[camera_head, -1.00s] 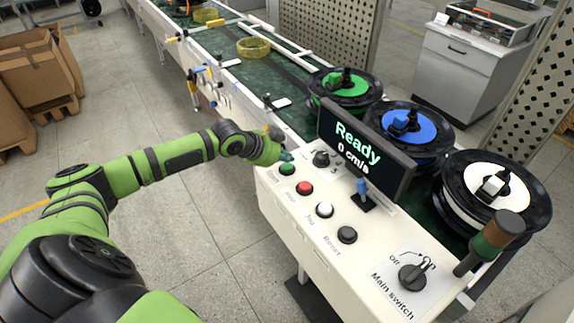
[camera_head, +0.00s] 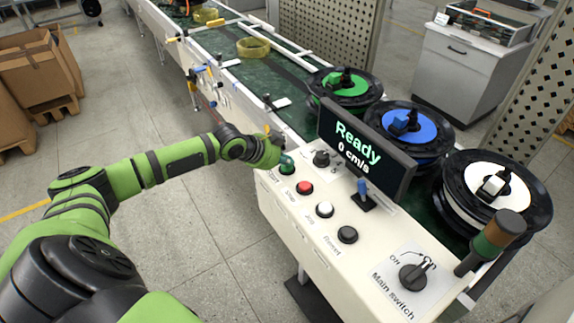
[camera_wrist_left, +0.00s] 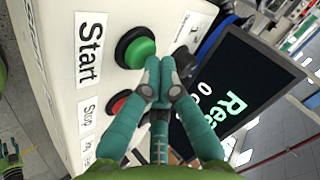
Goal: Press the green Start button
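The green Start button (camera_head: 287,170) sits at the upper left end of the white control panel, in a black ring. In the left wrist view the green button (camera_wrist_left: 139,49) is beside the "Start" label. My left gripper (camera_head: 285,158) is over the upper edge of the button in the head view and partly covers it. In the left wrist view its teal fingers (camera_wrist_left: 159,72) are together and empty, with their tips next to the button's lower right edge. I cannot tell whether they touch it.
A red button (camera_head: 305,188), a white button (camera_head: 325,209) and a black button (camera_head: 347,234) follow along the panel. A black knob (camera_head: 321,158) is close to my gripper. The display (camera_head: 362,150) reads "Ready" and "0 cm/s". The main switch (camera_head: 412,277) is at the near end.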

